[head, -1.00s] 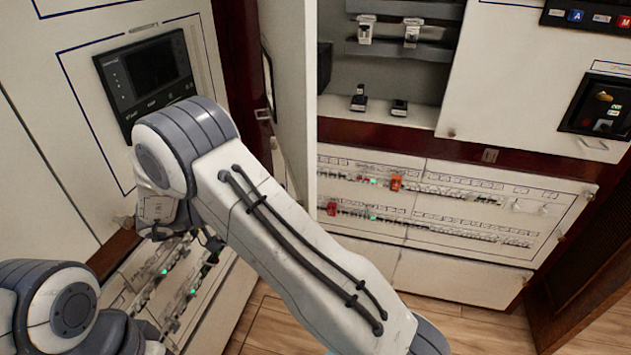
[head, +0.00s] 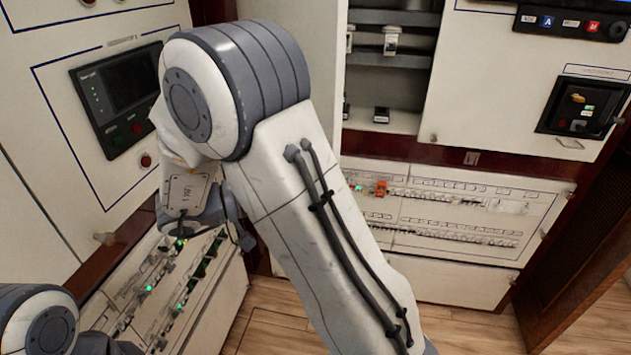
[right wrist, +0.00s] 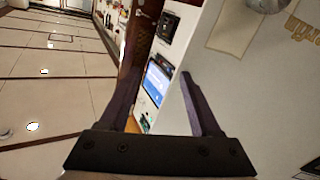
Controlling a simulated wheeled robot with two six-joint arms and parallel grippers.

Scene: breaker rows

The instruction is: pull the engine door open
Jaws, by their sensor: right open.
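The door, a plain white panel (head: 322,45), stands ajar beside the open shelf cabinet in the head view. My right arm covers its lower part. In the right wrist view a large pale panel (right wrist: 235,75), apparently the same door, fills the right side, with part of some yellowish lettering on it. My right gripper (right wrist: 158,80) is open, with no object visible between its fingers. One finger overlaps the pale panel near its edge; I cannot tell whether they touch. My right arm hides this gripper in the head view. My left gripper is out of view.
A left console has a dark screen (head: 118,92) and breaker rows (head: 150,285) below. More breaker rows (head: 450,205) line the cabinet's lower front. A brown louvred door (head: 585,240) stands at the right. Wooden floor (head: 270,320) shows between them.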

